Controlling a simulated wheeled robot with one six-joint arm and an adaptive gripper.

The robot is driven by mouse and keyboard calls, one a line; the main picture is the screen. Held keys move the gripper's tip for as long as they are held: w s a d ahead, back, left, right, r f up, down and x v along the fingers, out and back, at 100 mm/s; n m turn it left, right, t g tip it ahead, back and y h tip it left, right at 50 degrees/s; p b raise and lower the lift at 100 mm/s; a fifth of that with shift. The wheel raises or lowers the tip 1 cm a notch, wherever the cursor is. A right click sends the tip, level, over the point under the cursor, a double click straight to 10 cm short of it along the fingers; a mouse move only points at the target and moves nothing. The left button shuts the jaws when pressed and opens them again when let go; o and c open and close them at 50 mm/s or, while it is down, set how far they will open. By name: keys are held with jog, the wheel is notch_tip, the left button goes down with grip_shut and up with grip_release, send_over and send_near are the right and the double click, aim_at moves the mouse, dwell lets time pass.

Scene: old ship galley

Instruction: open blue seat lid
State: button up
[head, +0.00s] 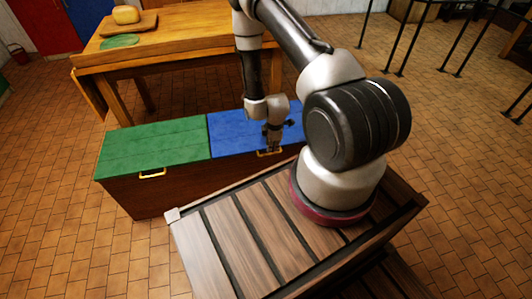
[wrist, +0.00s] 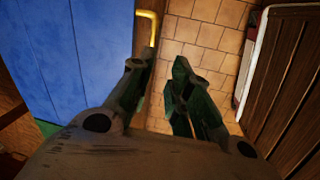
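The blue seat lid (head: 236,133) lies closed on the right half of a low wooden bench. Its yellow handle (head: 262,154) is at the lid's front edge, partly hidden by my gripper (head: 273,148). In the wrist view, the blue lid (wrist: 75,60) fills the left side, and the yellow handle (wrist: 152,28) runs down from the top towards my left finger. My gripper (wrist: 164,62) is open, with a narrow gap between the fingertips. The left fingertip is close to the handle and hides part of it; I cannot tell whether they touch.
A green lid (head: 155,145) with its own yellow handle (head: 152,173) covers the bench's left half. Tiled floor (head: 60,220) is clear at the left.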

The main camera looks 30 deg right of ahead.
aim_at(271, 154)
jog(key=shift+n, duration=0.7)
jog(key=f, duration=0.2)
jog(key=w+f, duration=0.1)
jog(key=f, duration=0.2)
jog(key=w+f, duration=0.1)
jog(key=f, duration=0.1)
jog(key=shift+w+d+f, duration=0.2)
jog(key=shift+d, duration=0.05)
grip_shut()
